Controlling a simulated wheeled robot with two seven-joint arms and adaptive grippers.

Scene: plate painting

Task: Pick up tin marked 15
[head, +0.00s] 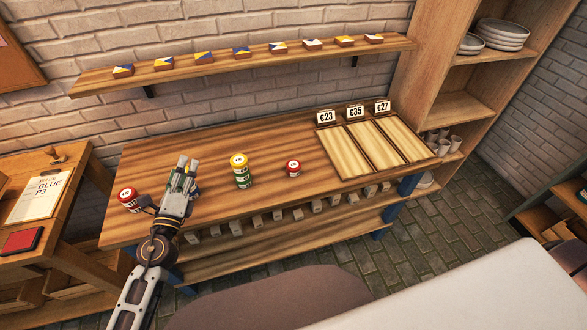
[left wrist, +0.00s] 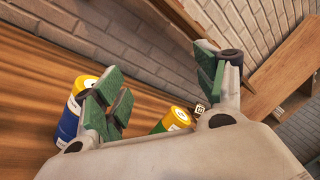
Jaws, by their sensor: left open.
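Several tins stand on the wooden table. A red tin (head: 127,199) is at the left end. A yellow tin (head: 239,161) sits on a green one (head: 242,181) in the middle, and another red tin (head: 293,169) stands to its right. Their numbers are too small to read. My left gripper (head: 186,173) is open and empty, between the left red tin and the stack. In the left wrist view, a yellow-topped blue stack (left wrist: 70,118) shows beside one finger, partly hidden. A yellow-and-green stack (left wrist: 174,121) shows between the fingers, farther off. My right gripper is out of view.
Three wooden trays (head: 372,150) with price signs (head: 355,111) fill the table's right side. Small painted tiles line a wall shelf (head: 250,63). A side table at left holds a paper sheet (head: 42,194) and a red pad (head: 19,242). The table's back middle is clear.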

